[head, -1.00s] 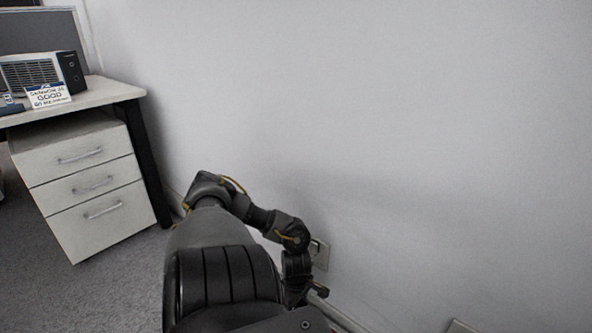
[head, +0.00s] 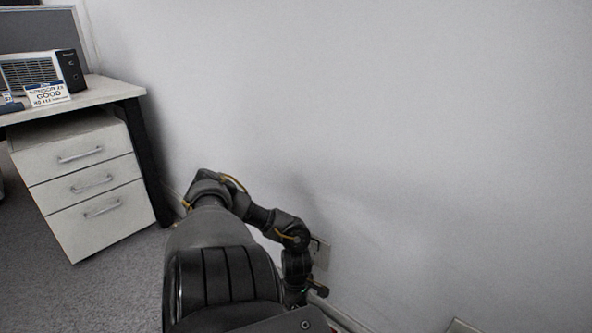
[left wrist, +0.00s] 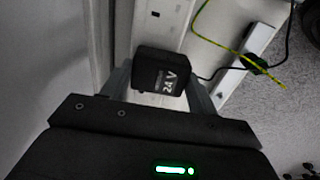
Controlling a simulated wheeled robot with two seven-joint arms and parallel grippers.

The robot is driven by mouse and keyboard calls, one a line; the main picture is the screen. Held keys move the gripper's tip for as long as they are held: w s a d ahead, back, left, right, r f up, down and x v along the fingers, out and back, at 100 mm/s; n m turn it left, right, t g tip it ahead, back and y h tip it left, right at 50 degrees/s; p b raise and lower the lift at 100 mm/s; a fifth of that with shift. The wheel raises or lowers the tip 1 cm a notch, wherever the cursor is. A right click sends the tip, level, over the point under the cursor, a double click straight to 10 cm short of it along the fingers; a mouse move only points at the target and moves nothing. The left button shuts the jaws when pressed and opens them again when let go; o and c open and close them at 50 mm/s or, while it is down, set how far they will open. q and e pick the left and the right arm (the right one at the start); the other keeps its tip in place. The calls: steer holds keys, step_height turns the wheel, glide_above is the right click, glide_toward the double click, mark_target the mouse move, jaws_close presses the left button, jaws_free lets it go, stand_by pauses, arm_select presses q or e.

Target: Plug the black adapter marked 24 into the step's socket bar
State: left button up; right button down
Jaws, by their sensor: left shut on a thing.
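The black adapter (left wrist: 160,72), with "24 V" in white, sits between the fingers of my left gripper (left wrist: 160,88) in the left wrist view. The gripper is shut on it. Just beyond the adapter is a pale strip (left wrist: 163,32) with small dark marks near the top edge. A white bar (left wrist: 232,80) lies to the right, with a black plug or block (left wrist: 254,62) by it. I cannot tell for sure which is the socket bar, or whether the adapter touches the strip. In the head view my arm hides the adapter. My right gripper is not in view.
A yellow-green cable (left wrist: 222,46) and a dark cable run right of the adapter. In the head view a wall plate (head: 321,252) is beside my wrist. A drawer cabinet (head: 85,185) under a desk (head: 100,90) stands left. The wall on the right is bare.

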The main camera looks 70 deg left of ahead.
arm_select(q)
steer(key=shift+f, duration=0.15)
stand_by(0.7)
steer(key=o, duration=1)
steer(key=shift+o, duration=0.2)
steer(key=shift+r+p, duration=1.85)
steer(key=shift+r, duration=0.7)
